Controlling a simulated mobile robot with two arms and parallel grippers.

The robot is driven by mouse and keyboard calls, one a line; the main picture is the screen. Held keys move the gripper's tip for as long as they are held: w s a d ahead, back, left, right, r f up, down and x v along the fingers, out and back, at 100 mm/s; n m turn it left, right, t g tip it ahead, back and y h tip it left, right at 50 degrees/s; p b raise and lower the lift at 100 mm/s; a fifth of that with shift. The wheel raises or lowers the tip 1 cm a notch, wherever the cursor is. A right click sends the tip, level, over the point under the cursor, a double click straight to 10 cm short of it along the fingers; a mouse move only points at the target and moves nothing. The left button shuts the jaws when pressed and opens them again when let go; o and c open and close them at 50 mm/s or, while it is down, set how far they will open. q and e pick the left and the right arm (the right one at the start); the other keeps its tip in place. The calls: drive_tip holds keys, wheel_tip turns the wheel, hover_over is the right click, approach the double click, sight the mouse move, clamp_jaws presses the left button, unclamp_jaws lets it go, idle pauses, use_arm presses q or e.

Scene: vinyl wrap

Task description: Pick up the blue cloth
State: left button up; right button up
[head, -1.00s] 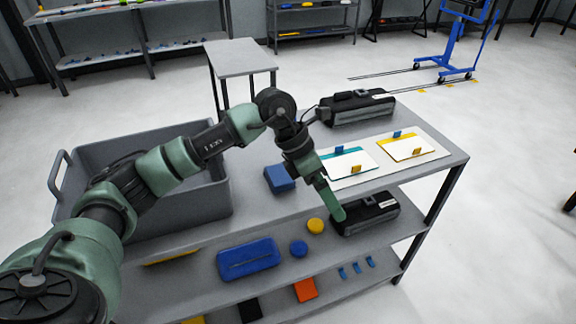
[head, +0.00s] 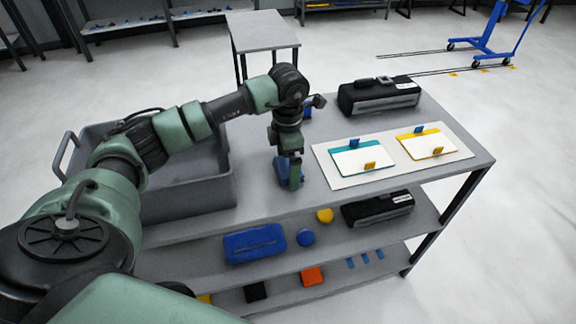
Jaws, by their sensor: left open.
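The blue cloth (head: 280,171) is a small folded blue piece on the top of the grey workbench, between the grey bin and the white board. My left gripper (head: 294,180) points down right at it and covers its right part. The jaws are open. I cannot tell whether the fingers touch the cloth or are around it. My right gripper is not in view.
The grey bin (head: 213,193) stands left of the cloth. The white board (head: 335,179) with two cards and a black case (head: 378,99) are to the right. The lower shelf holds a blue case (head: 254,244), blue and yellow round pieces and another black case (head: 377,209).

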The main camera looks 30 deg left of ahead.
use_arm(q)
drive_tip(key=shift+f, duration=0.1)
drive_tip(key=c, duration=1.2)
drive_tip(key=shift+c, duration=0.4)
